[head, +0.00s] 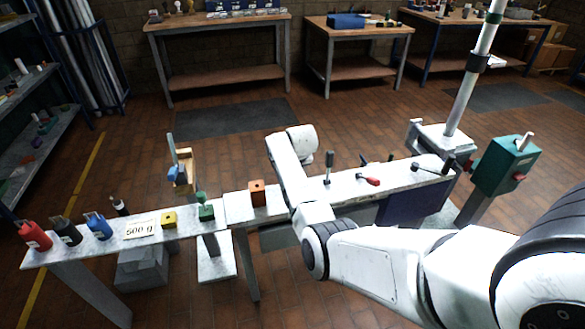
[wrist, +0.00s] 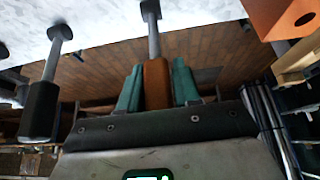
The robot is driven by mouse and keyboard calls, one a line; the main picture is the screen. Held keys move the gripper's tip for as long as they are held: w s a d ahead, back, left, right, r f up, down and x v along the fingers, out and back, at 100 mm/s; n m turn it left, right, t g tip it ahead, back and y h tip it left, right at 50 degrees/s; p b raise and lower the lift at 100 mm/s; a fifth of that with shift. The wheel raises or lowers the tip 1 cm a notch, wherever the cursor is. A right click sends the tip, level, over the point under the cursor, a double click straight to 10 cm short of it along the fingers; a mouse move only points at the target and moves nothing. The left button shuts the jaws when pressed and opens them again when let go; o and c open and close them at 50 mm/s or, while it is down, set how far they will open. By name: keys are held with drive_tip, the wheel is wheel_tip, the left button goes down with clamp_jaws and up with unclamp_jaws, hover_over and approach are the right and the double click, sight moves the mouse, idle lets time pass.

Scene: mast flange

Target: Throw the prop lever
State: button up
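A lever with a grey rod and an orange-brown handle (wrist: 157,84) stands out from the pale bench top in the wrist view. The teal fingers of my gripper (wrist: 157,90) lie one on each side of this handle, close against it with no clear gap. In the head view my arm hides this lever and my gripper. A second lever with a black handle (wrist: 40,108) is to the left in the wrist view. It appears upright in the head view (head: 328,168). No label shows which one is the prop lever.
An orange block with a hole (head: 257,193) sits on the bench left of my arm, also in the wrist view (wrist: 288,18). A red-handled lever (head: 368,180) lies low to the right. A mast (head: 470,85) and a green box (head: 504,165) stand at the right end.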

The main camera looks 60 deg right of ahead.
drive_tip(key=o, duration=0.3)
drive_tip(key=p+v, duration=0.1)
drive_tip(key=v, duration=0.9)
drive_tip(key=shift+r, duration=0.35)
drive_tip(key=shift+a, duration=0.2)
drive_tip(key=s+a+f+n+y, duration=0.1)
drive_tip(key=s+a+f, duration=0.15)
drive_tip(key=a, duration=0.45)
drive_tip(key=s+a+f+n+g, duration=0.1)
drive_tip(key=a+f+n, duration=0.15)
drive_tip(key=a, duration=0.35)
drive_tip(key=s+a+f+n+y, duration=0.1)
drive_tip(key=s+a+f, duration=0.1)
drive_tip(key=a+f, duration=0.35)
drive_tip(key=s+a+n+g+y, duration=0.1)
drive_tip(key=s+a+n, duration=0.1)
drive_tip(key=s+a, duration=0.5)
drive_tip(key=s+a+n+y, duration=0.1)
drive_tip(key=s+a+n, duration=0.2)
drive_tip(key=s+a, duration=0.5)
drive_tip(key=a, duration=0.5)
drive_tip(key=shift+g, duration=0.4)
